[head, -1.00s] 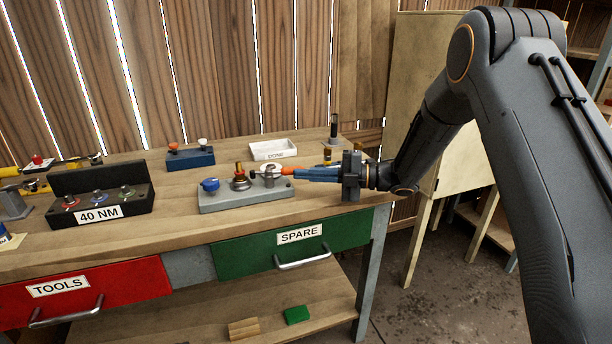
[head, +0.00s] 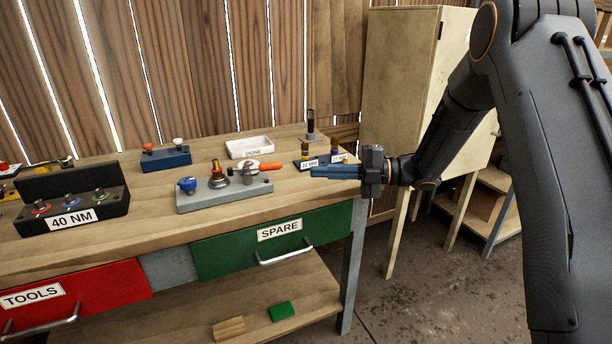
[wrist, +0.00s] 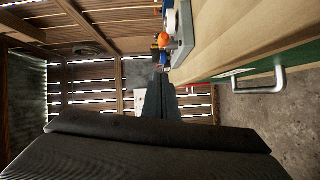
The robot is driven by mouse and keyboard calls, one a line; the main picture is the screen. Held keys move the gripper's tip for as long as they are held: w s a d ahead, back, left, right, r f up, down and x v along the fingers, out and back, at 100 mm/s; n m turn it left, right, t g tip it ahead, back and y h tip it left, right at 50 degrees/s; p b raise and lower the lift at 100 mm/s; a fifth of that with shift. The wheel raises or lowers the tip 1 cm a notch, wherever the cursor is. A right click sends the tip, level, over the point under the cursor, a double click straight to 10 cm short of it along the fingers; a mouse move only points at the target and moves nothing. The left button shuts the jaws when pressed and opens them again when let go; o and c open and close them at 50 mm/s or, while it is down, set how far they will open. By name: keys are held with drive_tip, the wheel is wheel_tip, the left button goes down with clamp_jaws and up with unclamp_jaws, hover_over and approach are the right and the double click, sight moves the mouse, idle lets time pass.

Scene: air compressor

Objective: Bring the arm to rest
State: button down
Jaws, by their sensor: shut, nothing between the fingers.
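My gripper (head: 314,171) is at the right end of the workbench in the head view, with its blue fingers pointing left. The fingers are together and hold nothing. In the wrist view the closed fingers (wrist: 160,80) point away, with the bench edge to their right. The orange-handled part (head: 270,166) sits on the grey compressor plate (head: 215,199), to the left of the fingertips and apart from them.
The bench also holds a black 40 NM block (head: 72,218), a blue block (head: 166,158), a white DONE tray (head: 232,150) and small labelled holders (head: 310,162) just behind my fingers. A cream cabinet (head: 405,75) stands behind my arm.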

drive_tip(key=w+d+r+m+t+h, duration=0.1)
drive_tip(key=w+d+m+t+h, duration=0.6)
drive_tip(key=w+m+t, duration=0.4)
drive_tip(key=s+d+f+m+h, duration=0.3)
drive_tip(key=s+d+m+h, duration=0.4)
drive_tip(key=d+m, duration=0.3)
drive_tip(key=s+d+f+m+g+h, duration=0.2)
drive_tip(key=s+d+m+g, duration=0.15)
drive_tip(key=s, duration=0.35)
drive_tip(key=s+d+f+m+g+h, duration=0.1)
drive_tip(key=s+d+m+g+h, duration=0.2)
drive_tip(key=s, duration=0.5)
drive_tip(key=s+a+f+m+g+y, duration=0.1)
drive_tip(key=s+m+g, duration=0.3)
drive_tip(key=s, duration=1.4)
drive_tip(key=a+f+m, duration=0.1)
drive_tip(key=m, duration=0.1)
drive_tip(key=shift+s+m+y, duration=0.3)
drive_tip(key=shift+s+m, duration=0.05)
drive_tip(key=shift+s, duration=0.05)
drive_tip(key=shift+w, duration=0.1)
